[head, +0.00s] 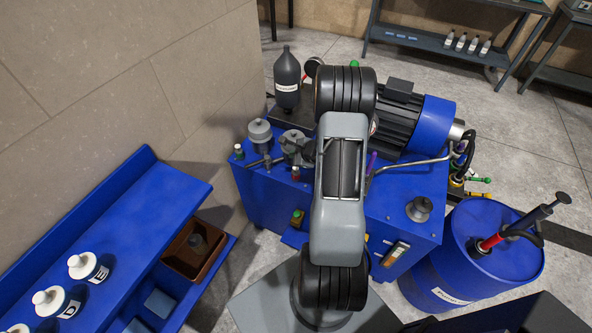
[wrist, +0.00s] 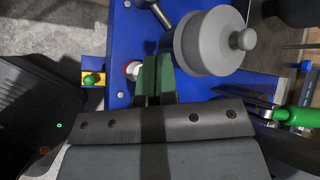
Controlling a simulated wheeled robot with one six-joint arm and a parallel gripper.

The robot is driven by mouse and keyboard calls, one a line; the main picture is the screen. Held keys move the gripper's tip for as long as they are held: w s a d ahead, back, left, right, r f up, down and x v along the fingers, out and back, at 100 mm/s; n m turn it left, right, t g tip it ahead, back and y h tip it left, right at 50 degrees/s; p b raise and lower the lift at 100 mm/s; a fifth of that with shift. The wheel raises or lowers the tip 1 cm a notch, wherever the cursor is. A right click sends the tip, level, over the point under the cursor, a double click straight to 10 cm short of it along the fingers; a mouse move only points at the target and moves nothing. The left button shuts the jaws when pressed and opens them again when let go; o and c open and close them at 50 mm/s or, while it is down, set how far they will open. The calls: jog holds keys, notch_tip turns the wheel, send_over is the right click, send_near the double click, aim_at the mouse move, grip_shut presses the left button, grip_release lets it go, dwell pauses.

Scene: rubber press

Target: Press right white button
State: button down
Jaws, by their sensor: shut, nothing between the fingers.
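A green knob on a yellow block (wrist: 93,79) is further left. I cannot make out a second white button.
A large grey cap (wrist: 212,40) stands close right of the fingers, and a green-handled part (wrist: 298,116) lies beyond. In the head view a blue drum (head: 470,285) stands right and a blue shelf (head: 130,215) with white-capped bottles left.

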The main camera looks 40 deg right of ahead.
aim_at(295, 168)
jog(key=shift+f+b, duration=1.4)
jog(key=shift+f, duration=0.2)
jog(key=shift+s+f+b, duration=0.1)
jog(key=shift+f+b, duration=1.1)
jog(key=shift+b, duration=0.55)
dwell(1.7)
jog(key=shift+r, duration=0.15)
jog(key=shift+r+p, duration=0.75)
jog(key=shift+r, duration=0.35)
jog(key=shift+r, duration=0.1)
jog(key=shift+r+p, duration=1.6)
jog(key=shift+r, duration=0.8)
